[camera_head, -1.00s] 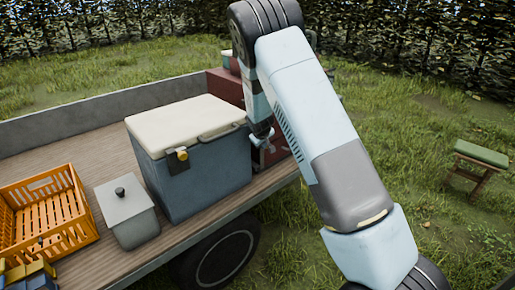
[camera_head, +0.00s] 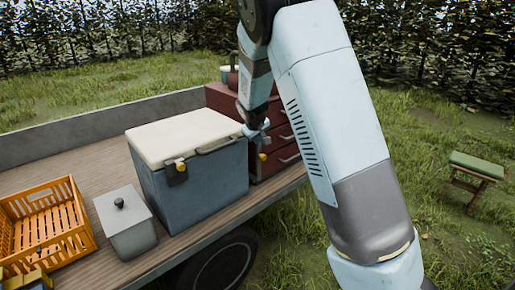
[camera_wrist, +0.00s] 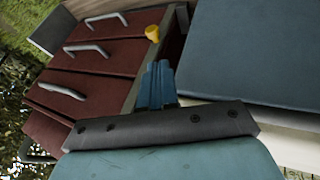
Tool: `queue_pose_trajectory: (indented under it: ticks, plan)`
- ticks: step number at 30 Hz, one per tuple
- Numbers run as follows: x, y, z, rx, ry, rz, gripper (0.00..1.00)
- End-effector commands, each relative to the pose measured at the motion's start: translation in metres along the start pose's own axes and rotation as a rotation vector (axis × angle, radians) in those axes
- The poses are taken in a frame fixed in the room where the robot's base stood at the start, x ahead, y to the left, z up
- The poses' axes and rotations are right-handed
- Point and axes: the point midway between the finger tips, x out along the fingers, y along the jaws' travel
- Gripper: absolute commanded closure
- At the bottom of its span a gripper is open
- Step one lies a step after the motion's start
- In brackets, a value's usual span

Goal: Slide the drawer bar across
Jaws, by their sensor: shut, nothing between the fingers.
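A dark red drawer cabinet (camera_head: 226,99) with grey handles stands behind the blue cooler on the trailer. It also shows in the wrist view (camera_wrist: 100,57), turned on its side. A yellow knob (camera_wrist: 152,33) sits at the edge of its drawer fronts; it shows in the head view (camera_head: 263,157) too. A pale strip beside the drawer fronts may be the bar, but I cannot tell. My gripper (camera_head: 257,131) is shut and empty, close to the cabinet and the cooler's corner. In the wrist view its blue fingers (camera_wrist: 158,84) point towards the knob, with a gap between.
The blue cooler (camera_head: 205,185) with a cream lid stands close beside my gripper. A grey lidded box (camera_head: 130,232) and an orange crate (camera_head: 65,222) are further left on the trailer. A green-topped stool (camera_head: 476,168) stands on the grass at right.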

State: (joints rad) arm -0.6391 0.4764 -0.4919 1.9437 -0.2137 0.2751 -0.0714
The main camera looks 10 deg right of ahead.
Motion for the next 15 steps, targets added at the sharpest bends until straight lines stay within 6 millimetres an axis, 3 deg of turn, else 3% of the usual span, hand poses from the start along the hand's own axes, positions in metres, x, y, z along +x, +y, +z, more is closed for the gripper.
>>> queue_pose_trajectory:
  ticks: [6, 15]
  plan:
    - [-0.027, 0.005, -0.003, 0.005, 0.000, 0.001, 1.00]
    - [-0.036, 0.008, -0.002, 0.008, -0.004, 0.003, 1.00]
